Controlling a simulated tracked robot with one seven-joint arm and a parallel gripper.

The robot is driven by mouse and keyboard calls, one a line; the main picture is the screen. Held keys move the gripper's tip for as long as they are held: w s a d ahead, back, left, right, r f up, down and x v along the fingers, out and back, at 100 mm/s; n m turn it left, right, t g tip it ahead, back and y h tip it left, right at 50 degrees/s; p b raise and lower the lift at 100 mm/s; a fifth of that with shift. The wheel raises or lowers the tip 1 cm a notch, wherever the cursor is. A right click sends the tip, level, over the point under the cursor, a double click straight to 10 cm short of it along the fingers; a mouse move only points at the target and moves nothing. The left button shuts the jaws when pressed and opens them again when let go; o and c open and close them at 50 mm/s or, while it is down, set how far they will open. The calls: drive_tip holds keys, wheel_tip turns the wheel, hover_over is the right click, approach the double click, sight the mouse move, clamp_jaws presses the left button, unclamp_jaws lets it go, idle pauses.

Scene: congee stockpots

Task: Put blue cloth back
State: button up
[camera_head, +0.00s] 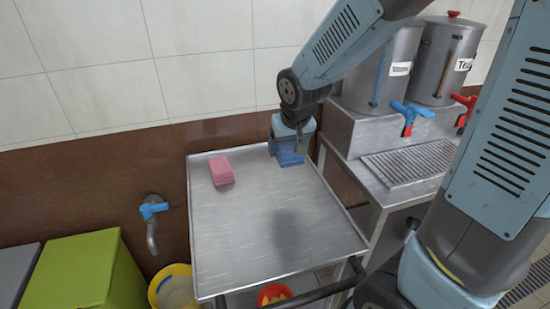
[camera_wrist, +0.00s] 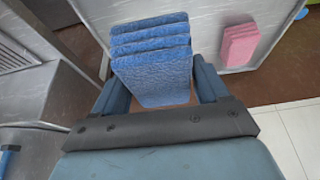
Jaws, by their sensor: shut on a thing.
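The blue cloth (camera_head: 291,159) is a folded, layered block at the back right corner of the steel cart top (camera_head: 262,240). My gripper (camera_head: 288,147) comes down from above and is shut on it. In the wrist view the blue cloth (camera_wrist: 152,50) sits between the two fingers of my gripper (camera_wrist: 155,85), its folded layers facing the camera. I cannot tell whether the cloth touches the cart top. A pink folded cloth (camera_head: 221,171) lies on the cart top to the left; it also shows in the wrist view (camera_wrist: 239,44).
A steel counter with a drip grate (camera_head: 410,163) and tall metal urns (camera_head: 443,60) stands right of the cart. A green box (camera_head: 80,270), a yellow bucket (camera_head: 174,290) and a blue-handled wall tap (camera_head: 153,210) are at left. The cart's middle is clear.

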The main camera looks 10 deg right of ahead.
drive_tip(key=w+f, duration=0.3)
drive_tip(key=w, duration=0.1)
drive_tip(key=w+f, duration=0.3)
drive_tip(key=w, duration=0.2)
drive_tip(key=w+f, duration=0.3)
drive_tip(key=w, duration=0.1)
drive_tip(key=shift+w+a+f, duration=0.15)
drive_tip(key=shift+w+f, duration=0.3)
drive_tip(key=shift+f, duration=0.1)
wheel_tip(320, 180, down, 3)
drive_tip(key=shift+r, duration=0.1)
drive_tip(key=o, duration=0.9)
drive_tip(key=shift+o, duration=0.2)
